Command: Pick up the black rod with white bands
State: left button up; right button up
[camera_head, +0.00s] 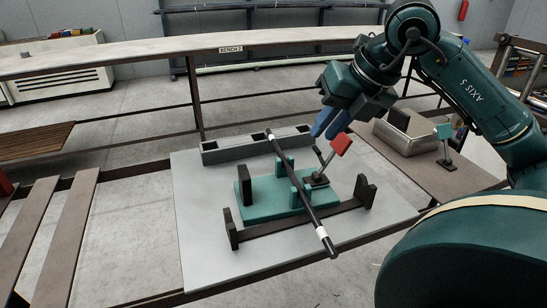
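The black rod with white bands (302,193) lies across a green fixture (262,203) on a grey board. It slants from the upper left to the lower right, with a white band near each end. My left gripper is not in view.
A clamp with a red handle (341,144) stands close under my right gripper. A dark bracket (300,217) and a grey channel (257,146) flank the fixture. A metal bin (408,135) and another clamp (445,145) are at the right. The grey board (203,247) is clear at its front left.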

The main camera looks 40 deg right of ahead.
send_near(292, 171)
jog(key=x, duration=0.2)
jog(key=shift+p+x, duration=0.6)
jog(key=shift+x, duration=2.25)
jog(key=shift+c, duration=0.5)
grip_shut()
